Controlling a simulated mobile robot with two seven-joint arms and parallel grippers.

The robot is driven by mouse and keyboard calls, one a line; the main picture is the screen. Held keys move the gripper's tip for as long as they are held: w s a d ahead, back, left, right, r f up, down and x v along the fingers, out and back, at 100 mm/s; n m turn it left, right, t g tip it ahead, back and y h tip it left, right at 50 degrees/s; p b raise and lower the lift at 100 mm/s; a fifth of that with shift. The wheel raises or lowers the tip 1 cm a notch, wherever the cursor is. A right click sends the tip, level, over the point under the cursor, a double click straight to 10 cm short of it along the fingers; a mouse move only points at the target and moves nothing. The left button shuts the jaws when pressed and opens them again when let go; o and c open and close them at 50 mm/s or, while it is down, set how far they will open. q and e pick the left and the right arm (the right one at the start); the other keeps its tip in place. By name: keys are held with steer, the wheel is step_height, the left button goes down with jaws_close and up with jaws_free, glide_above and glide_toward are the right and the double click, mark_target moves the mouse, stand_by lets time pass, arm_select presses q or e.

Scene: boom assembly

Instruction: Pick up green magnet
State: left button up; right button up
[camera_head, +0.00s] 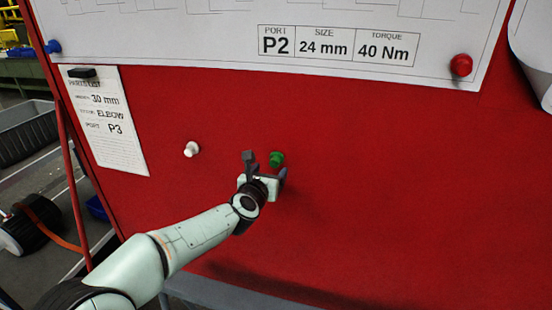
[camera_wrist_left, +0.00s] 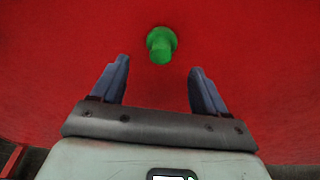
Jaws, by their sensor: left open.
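The green magnet (camera_head: 276,159) is stuck on the red board, right of a white magnet. In the left wrist view the green magnet (camera_wrist_left: 160,45) stands out from the red surface with a round head and wider base. My left gripper (camera_head: 266,167) is close to it, its two fingers spread apart. In the left wrist view my left gripper (camera_wrist_left: 160,80) is open and empty, with the magnet centred just beyond the fingertips. No finger touches it there. My right gripper is not in view.
A white magnet (camera_head: 192,149) sits left of the gripper on the red board (camera_head: 420,190). A parts list sheet (camera_head: 105,120) with a black magnet (camera_head: 82,73) hangs at left. A large drawing (camera_head: 200,30) is held by blue and red magnets (camera_head: 461,65).

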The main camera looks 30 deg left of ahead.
mark_target(274, 164)
arm_select(q)
steer(key=x, duration=0.2)
steer(key=p+x, duration=0.2)
steer(key=x, duration=0.1)
steer(key=shift+w+r, duration=0.2)
steer(key=shift+w, duration=0.1)
steer(key=shift+s, duration=0.2)
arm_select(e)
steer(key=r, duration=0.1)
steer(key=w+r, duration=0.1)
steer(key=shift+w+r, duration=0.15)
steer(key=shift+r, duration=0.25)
arm_select(q)
steer(key=c, duration=1.1)
